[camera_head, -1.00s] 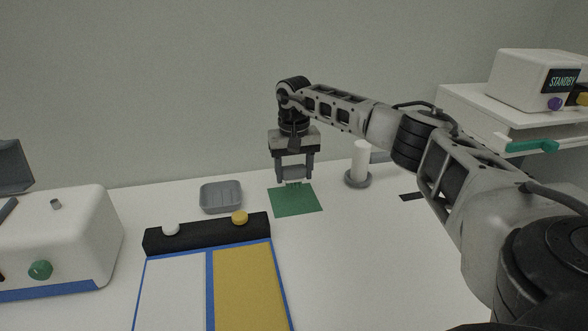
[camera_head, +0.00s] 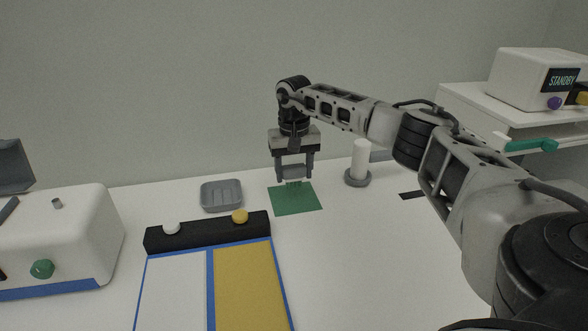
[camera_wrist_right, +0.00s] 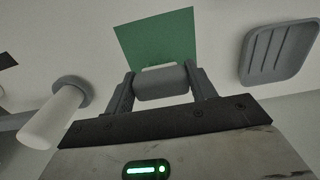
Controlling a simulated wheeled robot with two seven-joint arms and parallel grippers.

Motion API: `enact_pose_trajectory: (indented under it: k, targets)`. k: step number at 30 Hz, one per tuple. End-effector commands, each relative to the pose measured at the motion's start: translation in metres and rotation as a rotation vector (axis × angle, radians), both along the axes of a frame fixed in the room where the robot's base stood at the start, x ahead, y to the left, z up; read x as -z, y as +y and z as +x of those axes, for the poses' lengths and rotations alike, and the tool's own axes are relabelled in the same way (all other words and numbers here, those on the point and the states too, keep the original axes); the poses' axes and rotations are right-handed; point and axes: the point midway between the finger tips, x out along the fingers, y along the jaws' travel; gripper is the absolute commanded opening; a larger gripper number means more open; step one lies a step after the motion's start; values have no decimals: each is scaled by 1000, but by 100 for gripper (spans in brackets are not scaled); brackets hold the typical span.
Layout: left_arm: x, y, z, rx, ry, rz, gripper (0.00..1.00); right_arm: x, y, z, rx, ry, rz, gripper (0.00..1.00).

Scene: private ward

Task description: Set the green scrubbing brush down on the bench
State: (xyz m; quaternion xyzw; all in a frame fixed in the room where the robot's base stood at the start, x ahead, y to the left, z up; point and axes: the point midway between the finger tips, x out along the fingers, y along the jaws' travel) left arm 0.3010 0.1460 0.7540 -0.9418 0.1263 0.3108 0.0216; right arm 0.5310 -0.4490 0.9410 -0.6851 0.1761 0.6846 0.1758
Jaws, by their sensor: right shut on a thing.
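My right gripper (camera_head: 294,174) is shut on a small grey brush-like block with a pale underside (camera_wrist_right: 160,80). It holds the block over a flat green square (camera_head: 296,201) on the white bench (camera_head: 355,245). The block looks grey, not green, in both views; whether it touches the square I cannot tell. A green long-handled thing (camera_head: 531,144) lies at the front of the shelf on the right; it is too small to identify surely. My left gripper is not in view.
A grey ribbed dish (camera_head: 221,196) lies left of the green square. A white post on a grey base (camera_head: 359,165) stands to its right. A black bar with two knobs (camera_head: 207,234) and a white-and-yellow board (camera_head: 250,288) lie in front. A white machine (camera_head: 70,235) stands left.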

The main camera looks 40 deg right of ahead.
Motion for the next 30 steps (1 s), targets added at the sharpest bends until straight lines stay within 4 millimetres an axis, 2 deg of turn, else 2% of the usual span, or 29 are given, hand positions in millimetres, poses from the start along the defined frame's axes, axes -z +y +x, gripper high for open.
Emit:
enact_pose_trajectory:
  k: [7, 21, 30]
  targets:
    - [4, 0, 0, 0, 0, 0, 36, 5, 0, 0, 0, 0, 0, 0]
    - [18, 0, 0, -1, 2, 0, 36, 29, 0, 0, 0, 1, 0, 0]
    - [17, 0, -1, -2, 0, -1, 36, 30, 0, 0, 0, 0, 0, 0]
